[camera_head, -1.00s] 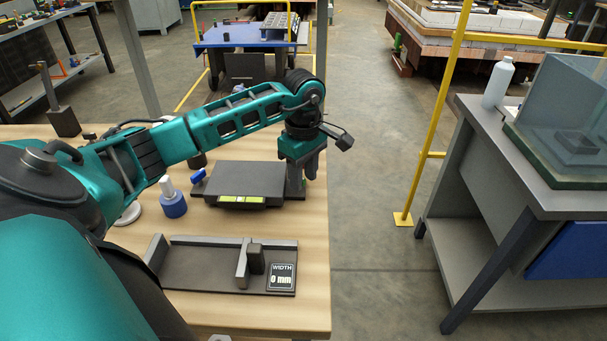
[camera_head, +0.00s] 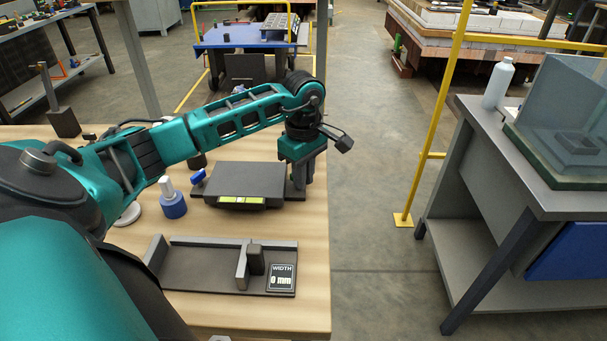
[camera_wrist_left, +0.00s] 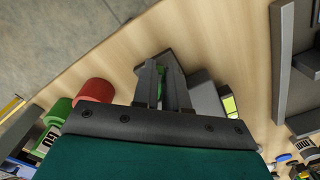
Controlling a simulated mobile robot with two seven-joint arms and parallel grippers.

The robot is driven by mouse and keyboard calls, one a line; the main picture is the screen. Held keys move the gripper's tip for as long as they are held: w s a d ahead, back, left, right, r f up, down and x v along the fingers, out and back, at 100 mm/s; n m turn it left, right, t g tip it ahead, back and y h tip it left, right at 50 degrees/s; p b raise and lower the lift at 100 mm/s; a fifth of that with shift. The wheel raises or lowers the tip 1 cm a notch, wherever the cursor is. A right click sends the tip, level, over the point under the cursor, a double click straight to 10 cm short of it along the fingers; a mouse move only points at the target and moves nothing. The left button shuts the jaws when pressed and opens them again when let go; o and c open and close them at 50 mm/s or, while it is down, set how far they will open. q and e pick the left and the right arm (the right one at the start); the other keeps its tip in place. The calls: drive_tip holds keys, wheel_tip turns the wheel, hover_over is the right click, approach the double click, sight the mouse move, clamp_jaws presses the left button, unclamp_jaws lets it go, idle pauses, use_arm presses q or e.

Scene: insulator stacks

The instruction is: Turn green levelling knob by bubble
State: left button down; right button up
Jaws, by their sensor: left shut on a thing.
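The dark levelling plate (camera_head: 233,173) lies on the wooden bench, with a yellow-green bubble vial (camera_head: 240,199) along its front edge. The vial also shows at the right in the left wrist view (camera_wrist_left: 229,106). My left gripper (camera_head: 299,182) points down at the plate's right end. In the left wrist view its fingers (camera_wrist_left: 161,66) are shut on the green knob (camera_wrist_left: 160,84), of which only a sliver shows between them. In the head view the gripper hides the knob. A blue knob (camera_head: 198,177) sits at the plate's left end. My right gripper is not in view.
A blue bottle with a white cap (camera_head: 172,200) stands left of the plate. A width gauge (camera_head: 208,269) reading 0 mm lies in front. Red (camera_wrist_left: 95,90) and green (camera_wrist_left: 58,111) cylinders stand near the gripper in the wrist view. The bench's right edge is close.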

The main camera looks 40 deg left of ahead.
use_arm(q)
drive_tip(key=shift+m+b, duration=0.3)
drive_tip(key=shift+m, duration=0.3)
drive_tip(key=shift+s+m, duration=0.1)
drive_tip(key=shift+m, duration=0.2)
drive_tip(key=c, duration=1.2)
unclamp_jaws()
drive_tip(key=shift+o, duration=0.2)
drive_tip(key=shift+r, duration=0.15)
wheel_tip(320, 180, up, 13)
drive_tip(key=p, duration=0.1)
drive_tip(key=shift+f, duration=0.25)
